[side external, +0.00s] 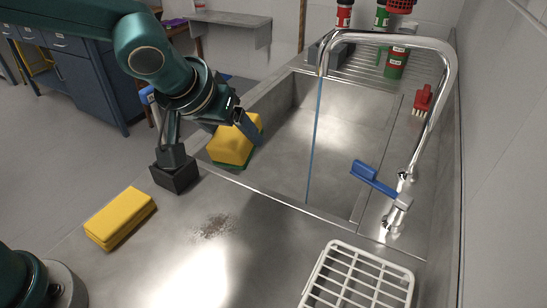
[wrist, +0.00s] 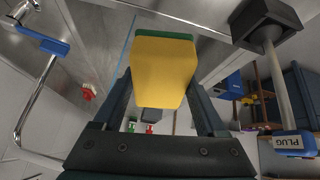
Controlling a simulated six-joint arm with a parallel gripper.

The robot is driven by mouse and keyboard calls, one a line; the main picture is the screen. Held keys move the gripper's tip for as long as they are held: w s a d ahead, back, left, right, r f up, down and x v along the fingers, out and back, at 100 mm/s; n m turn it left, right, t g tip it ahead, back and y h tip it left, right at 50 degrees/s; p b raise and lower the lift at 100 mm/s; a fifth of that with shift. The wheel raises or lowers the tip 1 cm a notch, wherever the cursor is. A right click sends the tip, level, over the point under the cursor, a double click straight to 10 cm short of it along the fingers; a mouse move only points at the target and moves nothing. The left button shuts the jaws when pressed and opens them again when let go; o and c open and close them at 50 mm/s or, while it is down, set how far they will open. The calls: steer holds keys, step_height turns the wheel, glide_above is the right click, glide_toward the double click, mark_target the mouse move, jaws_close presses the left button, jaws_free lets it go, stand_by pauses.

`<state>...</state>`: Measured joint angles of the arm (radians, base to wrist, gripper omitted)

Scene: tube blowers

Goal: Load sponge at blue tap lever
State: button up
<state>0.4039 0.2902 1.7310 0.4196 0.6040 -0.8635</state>
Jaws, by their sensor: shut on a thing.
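A yellow sponge with a green side (side external: 235,142) is held in my gripper (side external: 243,128), near the left edge of the sink. It also fills the middle of the wrist view (wrist: 163,72), between the two fingers. The blue tap lever (side external: 374,178) sticks out to the left from the base of the chrome tap (side external: 440,115), right of the sink and well apart from the sponge. The lever also shows at the top left of the wrist view (wrist: 50,44). A thin blue stream (side external: 315,140) hangs from the spout into the sink.
A yellow block (side external: 120,217) lies on the front counter, near dark specks (side external: 214,226). A black-footed plug tool (side external: 174,170) stands close to my gripper. A white rack (side external: 358,275) sits front right. A red brush (side external: 422,99) and bottles (side external: 396,63) stand beyond. The sink basin (side external: 335,140) is open.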

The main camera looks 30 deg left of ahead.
mark_target(238, 142)
steer(key=s+d+r+t+h, duration=0.1)
steer(key=s+d+r+m+t+h, duration=0.1)
steer(key=shift+r+m, duration=0.3)
steer(key=shift+r, duration=0.05)
steer(key=shift+s+d+r+t, duration=0.1)
steer(key=shift+d+r+t, duration=0.1)
steer(key=shift+t, duration=0.3)
steer(key=w+d+f, duration=0.1)
steer(key=w+d, duration=0.1)
steer(key=w, duration=0.4)
steer(key=w+d+f, duration=0.2)
steer(key=w+d, duration=0.1)
steer(key=w, duration=0.4)
steer(key=shift+d, duration=0.25)
steer(key=shift+s+r, duration=0.1)
steer(key=shift+s, duration=0.05)
steer(key=s+a, duration=0.3)
steer(key=s, duration=0.4)
stand_by(0.7)
steer(key=shift+s+a, duration=0.1)
steer(key=shift+a, duration=0.05)
stand_by(1.0)
